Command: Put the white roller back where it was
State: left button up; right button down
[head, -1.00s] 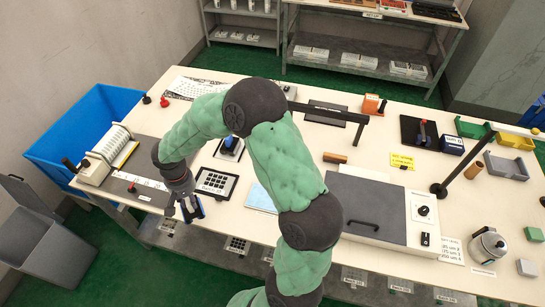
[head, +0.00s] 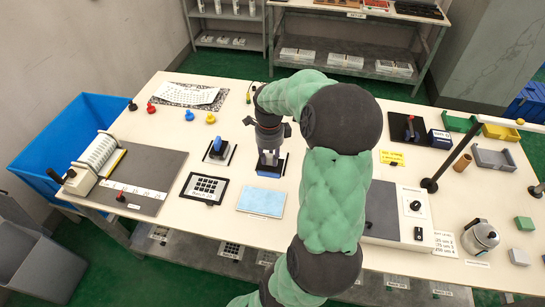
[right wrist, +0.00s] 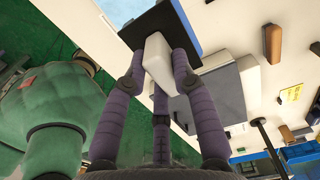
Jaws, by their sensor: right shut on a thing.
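My right gripper (head: 269,165) reaches down over the table behind the light blue sheet, just above or at a small dark square plate (head: 281,166). In the right wrist view my fingers (right wrist: 160,75) are shut on the white roller (right wrist: 157,58). The dark plate (right wrist: 150,27) shows behind the roller; whether they touch I cannot tell. In the head view the fingers and wrist mostly hide the roller. My left gripper is not in view.
A blue-handled tool (head: 216,147) on a dark pad stands left of my gripper. A grey-lidded machine (head: 381,210) is on the right. Small coloured pieces stand at the back left.

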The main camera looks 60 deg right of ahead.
jog(key=shift+d+f, duration=0.1)
jog(key=shift+d, duration=0.35)
jog(key=shift+w+d+f+b, duration=0.75)
jog(key=shift+w+d+f, duration=0.25)
jog(key=shift+d+f, duration=1.1)
jog(key=shift+w+d+f+b, duration=0.75)
jog(key=shift+w+d+f, duration=0.25)
jog(key=shift+d+f, duration=1)
jog(key=shift+w+d+f+b, duration=0.75)
jog(key=shift+w+d+f, duration=0.25)
jog(key=shift+d+f, duration=1.1)
jog(key=shift+a+f, duration=0.15)
jog(key=shift+a, duration=0.1)
